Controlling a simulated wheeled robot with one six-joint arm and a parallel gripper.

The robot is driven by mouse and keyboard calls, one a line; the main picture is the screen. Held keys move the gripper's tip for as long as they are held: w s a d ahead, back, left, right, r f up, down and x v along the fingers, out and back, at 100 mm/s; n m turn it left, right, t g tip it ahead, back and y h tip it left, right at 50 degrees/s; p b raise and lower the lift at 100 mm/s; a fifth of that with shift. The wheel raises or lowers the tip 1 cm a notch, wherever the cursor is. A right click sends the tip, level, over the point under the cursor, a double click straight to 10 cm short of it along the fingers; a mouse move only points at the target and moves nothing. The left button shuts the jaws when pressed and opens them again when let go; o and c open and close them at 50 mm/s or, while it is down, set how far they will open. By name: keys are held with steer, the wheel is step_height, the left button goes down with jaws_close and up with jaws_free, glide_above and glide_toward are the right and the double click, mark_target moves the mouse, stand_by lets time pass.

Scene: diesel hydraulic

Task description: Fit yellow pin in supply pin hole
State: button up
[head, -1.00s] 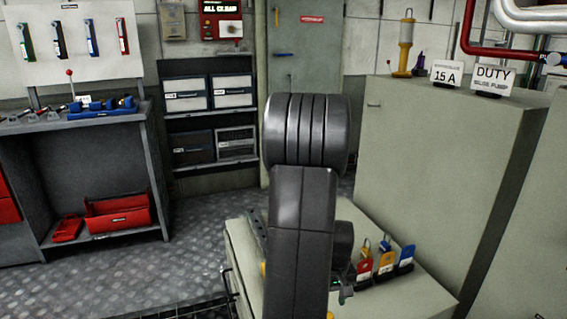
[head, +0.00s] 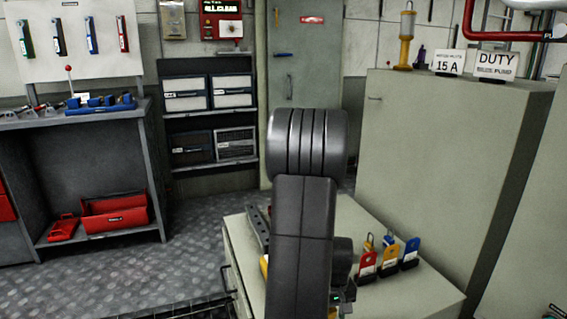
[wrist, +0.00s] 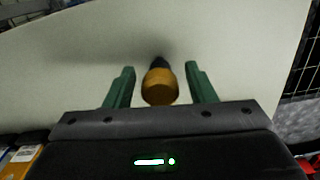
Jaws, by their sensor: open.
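The yellow pin (wrist: 160,86), an orange-yellow knob with a dark end, shows in the wrist view over a pale surface. My gripper (wrist: 160,70) is open, with one green finger on each side of the pin and a visible gap on both sides. In the head view my arm hides most of the gripper. A yellow object (head: 264,265) shows partly at the left edge of my arm; I cannot tell if it is the same pin. I cannot make out the supply pin hole in either view.
Red, yellow and blue padlocks (head: 389,263) stand on the low cabinet (head: 420,295), right of my arm. A dark bar (head: 257,231) lies on its left part. A tall cabinet (head: 445,150) stands behind. A workbench (head: 75,118) is at left, with open floor (head: 190,245) between.

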steer(key=c, duration=1)
steer(key=shift+r, duration=0.2)
steer(key=shift+r+p, duration=1.25)
steer(key=shift+r, duration=0.1)
steer(key=shift+r+p, duration=1.7)
steer(key=shift+r, duration=0.25)
